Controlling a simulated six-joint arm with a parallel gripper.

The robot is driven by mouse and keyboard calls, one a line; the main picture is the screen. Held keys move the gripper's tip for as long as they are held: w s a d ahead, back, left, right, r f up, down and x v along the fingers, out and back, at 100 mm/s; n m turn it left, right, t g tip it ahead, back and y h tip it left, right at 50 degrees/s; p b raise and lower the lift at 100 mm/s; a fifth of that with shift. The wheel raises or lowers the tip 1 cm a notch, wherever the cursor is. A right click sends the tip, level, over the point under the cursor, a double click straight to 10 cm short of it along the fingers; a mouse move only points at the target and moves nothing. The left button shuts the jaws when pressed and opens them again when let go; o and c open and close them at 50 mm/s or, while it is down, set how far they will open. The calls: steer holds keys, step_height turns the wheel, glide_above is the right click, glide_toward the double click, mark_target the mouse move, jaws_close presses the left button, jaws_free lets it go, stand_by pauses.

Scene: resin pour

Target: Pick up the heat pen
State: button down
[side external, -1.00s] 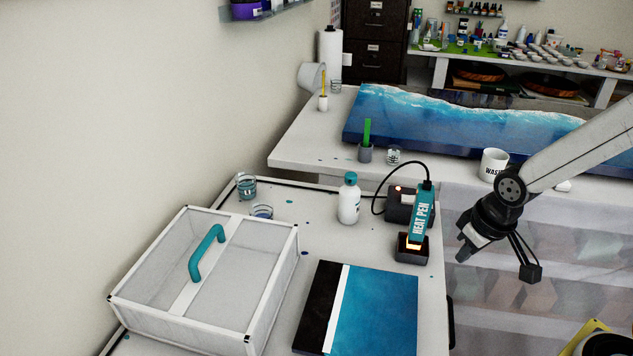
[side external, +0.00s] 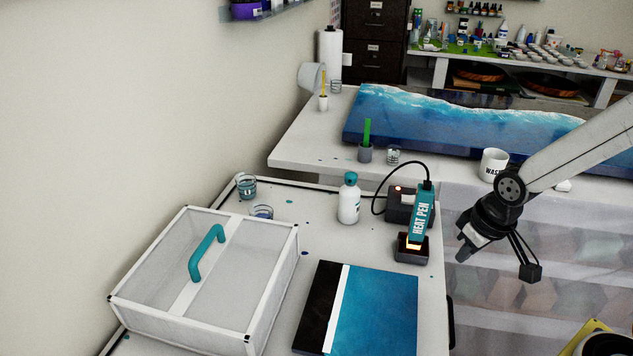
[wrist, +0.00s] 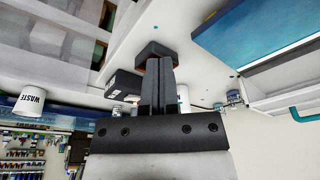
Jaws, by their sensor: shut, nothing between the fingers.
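The heat pen (side external: 421,213) is teal with white lettering and stands upright in a small dark holder (side external: 411,249) that glows orange at the pen's foot. A black cable runs from its top to a dark box (side external: 398,205) with a small red light. My gripper (side external: 464,256) is to the right of the pen, apart from it, beyond the table's right edge. In the wrist view my gripper's fingers (wrist: 158,68) are together with nothing between them. They cover most of the pen there; the holder (wrist: 155,49) shows at their tips.
A blue and black panel (side external: 375,310) lies in front of the holder. A white-framed clear cover (side external: 200,280) with a teal handle sits at the left. A white bottle (side external: 349,200) stands left of the box. A WASTE cup (side external: 493,164) is on the back table.

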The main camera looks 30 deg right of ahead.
steer(key=shift+c, duration=0.7)
jaws_free()
steer(key=m+g, duration=0.3)
steer(key=m, duration=0.6)
glide_toward(429, 183)
step_height(429, 183, down, 5)
steer(key=shift+f, duration=0.1)
